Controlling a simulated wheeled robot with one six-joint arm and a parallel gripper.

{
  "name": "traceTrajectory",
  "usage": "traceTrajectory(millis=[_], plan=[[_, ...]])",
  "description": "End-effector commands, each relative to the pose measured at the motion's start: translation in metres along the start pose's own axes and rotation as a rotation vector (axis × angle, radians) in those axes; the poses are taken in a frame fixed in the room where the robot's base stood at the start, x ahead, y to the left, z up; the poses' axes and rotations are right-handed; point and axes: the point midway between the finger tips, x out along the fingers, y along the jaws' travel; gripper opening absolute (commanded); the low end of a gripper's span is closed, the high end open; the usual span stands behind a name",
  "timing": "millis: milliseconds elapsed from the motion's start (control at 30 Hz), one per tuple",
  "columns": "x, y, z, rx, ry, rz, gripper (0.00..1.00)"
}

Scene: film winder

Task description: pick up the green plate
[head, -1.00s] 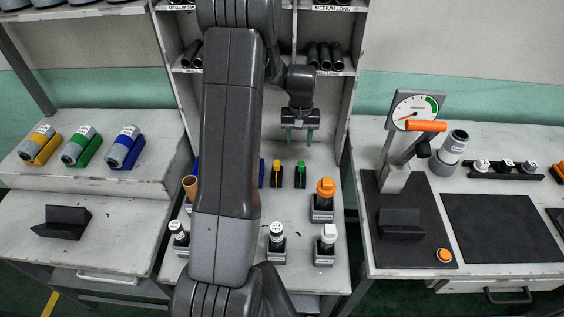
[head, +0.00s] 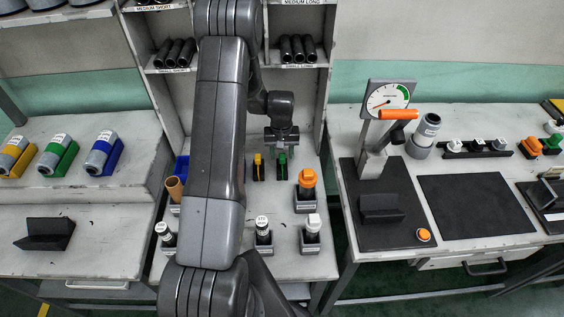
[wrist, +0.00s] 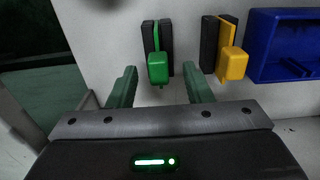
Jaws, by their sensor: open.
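The green plate (wrist: 157,68) stands upright in a black holder on the middle table. In the wrist view it shows just beyond my gripper (wrist: 160,88), between the lines of the two fingers. My gripper is open and empty, with its greenish fingers apart. In the head view the green plate (head: 282,164) is just below my gripper (head: 281,150). I cannot tell from the frames whether the fingers touch it. A yellow plate (wrist: 232,62) stands in a like holder to the right in the wrist view, and left of the green one in the head view (head: 258,167).
A blue bin (wrist: 285,45) is beyond the yellow plate. An orange-capped part (head: 306,184) stands right of the green plate in the head view. White-topped parts (head: 263,231) stand in front. The shelf wall (head: 312,110) rises behind.

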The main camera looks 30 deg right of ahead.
Motion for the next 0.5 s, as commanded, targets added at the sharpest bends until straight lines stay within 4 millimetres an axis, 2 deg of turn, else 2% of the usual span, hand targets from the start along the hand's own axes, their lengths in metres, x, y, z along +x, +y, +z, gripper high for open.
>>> traceTrajectory(millis=[300, 500], plan=[[0.034, 0.002, 0.000, 0.000, -0.002, 0.000, 0.45], [0.039, 0.002, -0.001, 0.000, 0.000, 0.000, 0.45]])
